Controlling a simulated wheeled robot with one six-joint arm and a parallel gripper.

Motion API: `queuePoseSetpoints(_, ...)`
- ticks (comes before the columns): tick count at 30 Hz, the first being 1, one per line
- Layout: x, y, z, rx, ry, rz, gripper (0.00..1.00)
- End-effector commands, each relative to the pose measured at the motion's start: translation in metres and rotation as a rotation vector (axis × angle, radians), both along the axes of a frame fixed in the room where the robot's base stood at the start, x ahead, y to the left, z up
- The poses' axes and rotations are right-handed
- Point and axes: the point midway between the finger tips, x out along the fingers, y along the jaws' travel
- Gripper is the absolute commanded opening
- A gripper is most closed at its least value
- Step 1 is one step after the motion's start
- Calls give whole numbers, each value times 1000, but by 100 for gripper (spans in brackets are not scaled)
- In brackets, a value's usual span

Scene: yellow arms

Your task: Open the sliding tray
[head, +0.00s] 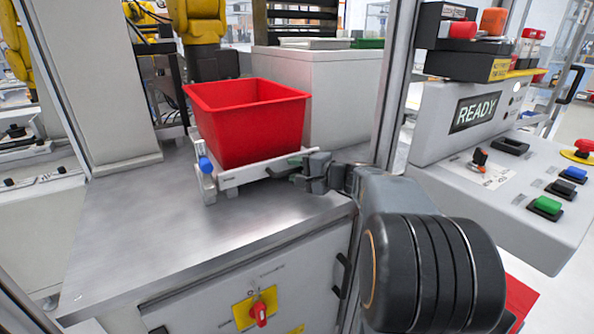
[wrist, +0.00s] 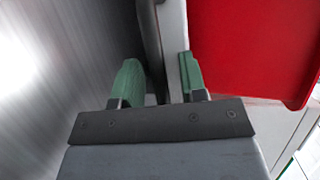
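The sliding tray (head: 245,175) is a light grey frame on the metal worktop, with a red bin (head: 250,125) standing on it. A blue knob (head: 206,164) is at its left front corner. My gripper (head: 296,168) is at the right end of the tray's front edge. In the wrist view my gripper (wrist: 160,80) has its two green fingertips apart, one on each side of the tray's front plate (wrist: 174,45). The right fingertip is close against the plate on the bin side. A dark strip lies between the left fingertip and the plate.
The metal worktop (head: 150,220) is clear in front and left of the tray. A console (head: 500,150) with a READY display and buttons is at the right. A white box (head: 340,85) stands behind the bin.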

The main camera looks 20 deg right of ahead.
Motion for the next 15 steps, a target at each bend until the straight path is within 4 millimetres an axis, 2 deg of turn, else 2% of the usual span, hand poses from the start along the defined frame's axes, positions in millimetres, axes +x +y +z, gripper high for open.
queuePoseSetpoints(5,0,0,0,0,0,0,37)
queuePoseSetpoints(15,0,0,0,0,0,0,4)
